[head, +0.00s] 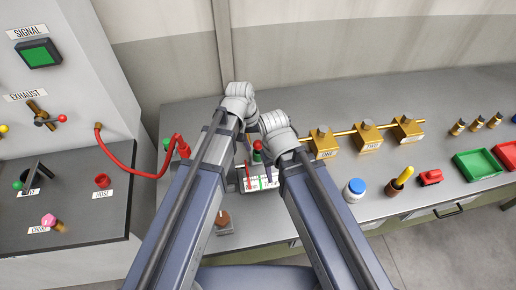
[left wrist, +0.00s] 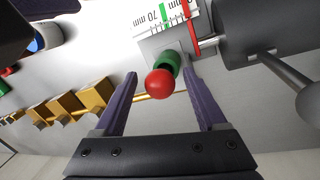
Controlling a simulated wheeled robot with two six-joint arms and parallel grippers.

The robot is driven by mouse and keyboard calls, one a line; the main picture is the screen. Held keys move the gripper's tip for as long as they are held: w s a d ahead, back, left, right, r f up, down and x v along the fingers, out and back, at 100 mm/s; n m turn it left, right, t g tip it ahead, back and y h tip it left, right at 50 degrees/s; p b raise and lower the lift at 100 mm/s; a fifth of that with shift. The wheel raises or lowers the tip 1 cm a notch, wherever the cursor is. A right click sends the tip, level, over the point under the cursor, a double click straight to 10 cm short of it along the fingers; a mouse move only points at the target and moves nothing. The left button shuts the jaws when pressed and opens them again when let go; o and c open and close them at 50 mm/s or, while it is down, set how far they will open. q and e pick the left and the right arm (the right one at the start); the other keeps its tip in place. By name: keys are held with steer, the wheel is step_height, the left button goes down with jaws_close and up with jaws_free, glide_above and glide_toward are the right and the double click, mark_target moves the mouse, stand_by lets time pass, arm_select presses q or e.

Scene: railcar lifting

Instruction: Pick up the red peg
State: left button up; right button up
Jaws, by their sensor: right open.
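A round red knob on a green collar, which may be the red peg (left wrist: 159,83), lies between the fingertips of my left gripper (left wrist: 160,72) in the left wrist view. The fingers stand apart, with a gap on either side of the red knob. In the head view it shows as a small red and green piece (head: 257,151) between my two arms. My left gripper is mostly hidden behind its own arm there. My right gripper (head: 268,172) is lower, open, and only a purple finger shows clearly. A white mm scale (head: 262,184) with red and green marks lies beside them.
Brass blocks (head: 367,138) on a rod stand to the right. A control panel with a red hose (head: 150,174) is at left. A brown-knobbed piece (head: 223,218) stands near the front edge.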

arm_select(q)
jaws_close()
stand_by(0.3)
steer(key=shift+r, duration=0.1)
steer(key=p+v, duration=0.3)
steer(key=d+p+v, duration=0.1)
steer(key=p+v, duration=0.2)
steer(key=d+p+v, duration=0.1)
steer(key=p+v, duration=0.2)
steer(key=p, duration=0.1)
steer(key=shift+s+r, duration=0.1)
steer(key=shift+r, duration=0.5)
steer(key=shift+f, duration=0.1)
